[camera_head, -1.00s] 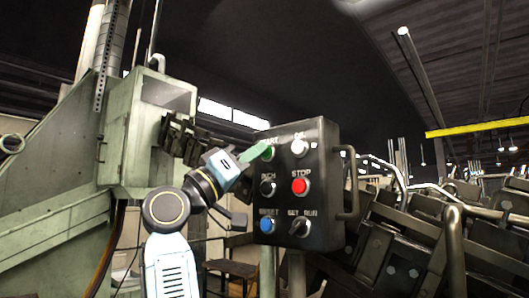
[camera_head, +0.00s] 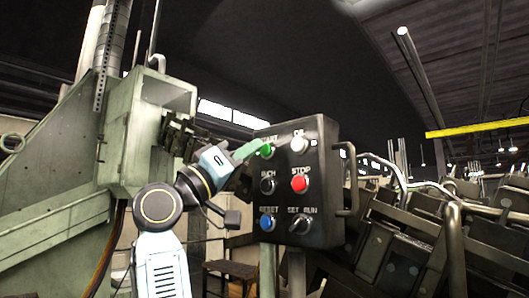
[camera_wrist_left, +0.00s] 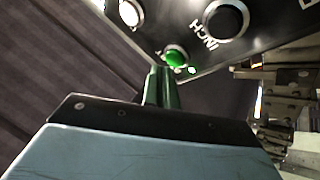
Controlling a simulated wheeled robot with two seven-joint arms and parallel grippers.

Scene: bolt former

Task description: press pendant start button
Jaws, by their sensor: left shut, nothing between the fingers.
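The dark pendant box (camera_head: 325,190) stands upright in the middle of the head view. Its green START button (camera_head: 266,151) is at the upper left of its face, and it also shows in the left wrist view (camera_wrist_left: 177,55). My left gripper (camera_head: 252,149) is shut and empty, with its greenish fingers pointing at the START button from the left. In the left wrist view the fingertips (camera_wrist_left: 158,72) end just short of the button's edge. I cannot tell for sure whether they touch. My right gripper is not in view.
Close to START are a white button (camera_head: 299,145), a black INCH button (camera_head: 267,186), a red STOP button (camera_head: 299,184), a blue RESET button (camera_head: 267,223) and a SET/RUN selector (camera_head: 299,225). A handle (camera_head: 350,180) sits on the box's right side. Green machinery (camera_head: 120,150) stands at left.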

